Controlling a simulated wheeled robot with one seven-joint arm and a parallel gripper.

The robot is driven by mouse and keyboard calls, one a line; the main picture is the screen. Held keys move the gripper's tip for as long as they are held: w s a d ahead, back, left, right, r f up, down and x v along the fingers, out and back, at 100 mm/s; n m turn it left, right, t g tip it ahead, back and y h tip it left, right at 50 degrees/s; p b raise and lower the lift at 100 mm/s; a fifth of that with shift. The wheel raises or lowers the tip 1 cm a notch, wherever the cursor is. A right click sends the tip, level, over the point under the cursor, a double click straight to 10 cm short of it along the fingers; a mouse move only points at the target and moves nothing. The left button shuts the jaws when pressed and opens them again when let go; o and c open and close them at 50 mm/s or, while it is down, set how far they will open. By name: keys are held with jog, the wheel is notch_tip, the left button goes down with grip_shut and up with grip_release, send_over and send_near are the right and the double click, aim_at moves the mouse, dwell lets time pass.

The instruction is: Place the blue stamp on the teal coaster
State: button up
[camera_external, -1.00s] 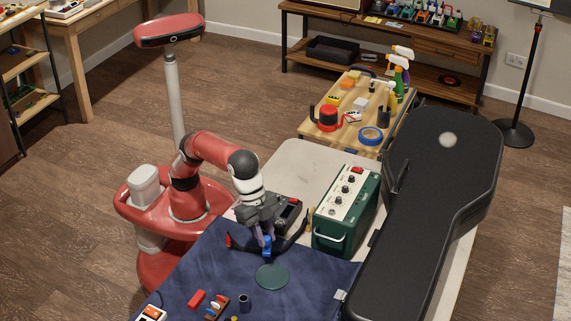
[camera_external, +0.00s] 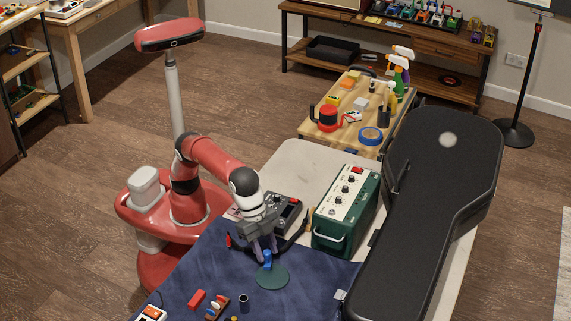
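The blue stamp (camera_external: 267,260) stands upright on the teal coaster (camera_external: 273,278), near the coaster's far edge. The coaster lies flat on the dark blue cloth. My gripper (camera_external: 266,250) points down right over the stamp. Its two pale purple fingers look spread apart, one on each side of the stamp's top, and the stamp shows between and below them. The picture is too small to tell whether a finger still touches the stamp.
A green amplifier box (camera_external: 345,212) and a black guitar case (camera_external: 425,200) stand to the right. A red block (camera_external: 197,299) and a dark cup (camera_external: 244,302) lie nearer the camera.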

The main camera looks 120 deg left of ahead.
jog(key=shift+o, duration=0.5)
jog(key=shift+r, duration=0.1)
jog(key=shift+r, duration=0.25)
jog(key=p+v, duration=0.2)
jog(key=v, duration=1)
jog(key=s+a+n, duration=0.2)
jog(key=s+a, duration=0.1)
jog(key=a, duration=1.3)
jog(key=s+a+f+n+y, duration=0.1)
jog(key=s+a+f, duration=0.7)
jog(key=s+f, duration=0.2)
jog(key=s+a+f+n+t, duration=0.1)
jog(key=s+a+f, duration=0.7)
jog(key=s+f, duration=0.3)
jog(key=s, duration=0.3)
jog(key=shift+s+a+n+t+y, duration=0.25)
jog(key=shift+n+t+y, duration=0.05)
jog(key=shift+y, duration=0.1)
